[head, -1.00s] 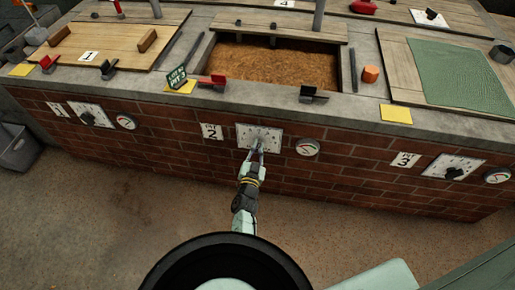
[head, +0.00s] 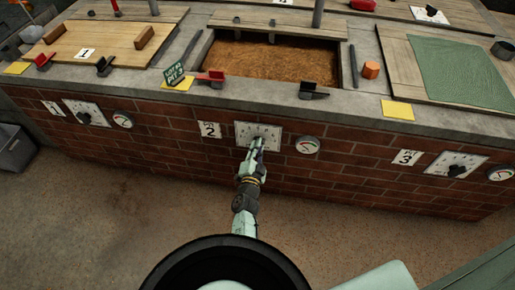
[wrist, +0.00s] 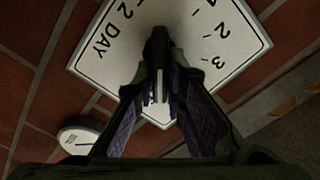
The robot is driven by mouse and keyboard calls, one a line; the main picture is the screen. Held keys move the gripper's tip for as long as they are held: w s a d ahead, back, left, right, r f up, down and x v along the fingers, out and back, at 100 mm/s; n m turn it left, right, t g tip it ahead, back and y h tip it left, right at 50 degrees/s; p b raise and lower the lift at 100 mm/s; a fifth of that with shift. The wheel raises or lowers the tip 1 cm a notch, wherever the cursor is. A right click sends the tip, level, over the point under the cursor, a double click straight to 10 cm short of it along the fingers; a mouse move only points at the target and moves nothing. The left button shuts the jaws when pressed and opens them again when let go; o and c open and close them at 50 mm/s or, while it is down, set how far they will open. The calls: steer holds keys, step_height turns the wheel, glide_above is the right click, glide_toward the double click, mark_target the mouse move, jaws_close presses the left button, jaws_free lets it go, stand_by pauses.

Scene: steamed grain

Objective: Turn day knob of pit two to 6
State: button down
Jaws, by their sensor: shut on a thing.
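The white dial plate of pit two (head: 273,130) is on the brick front, right of the "PIT 2" sign (head: 209,130). My gripper (head: 257,144) reaches up to it from below. In the wrist view the plate (wrist: 122,65) appears tilted, with "2 DAY" at left and the numerals 2 and 3 clear at right. The dark day knob (wrist: 157,42) stands between my fingertips (wrist: 159,80), which are shut on it. The fingers hide the lower part of the plate. I cannot tell which number the knob points to.
A round gauge (head: 307,145) is close at the right of the plate. The pit three dial (head: 470,164) and pit one dial (head: 97,116) are farther along the wall. The stone ledge (head: 350,104) juts above. The floor below is clear.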

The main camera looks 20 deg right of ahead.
steer(key=shift+d+m+b, duration=0.1)
steer(key=shift+m+b, duration=0.2)
steer(key=shift+m, duration=0.7)
steer(key=c, duration=1.6)
jaws_free()
steer(key=shift+c, duration=0.2)
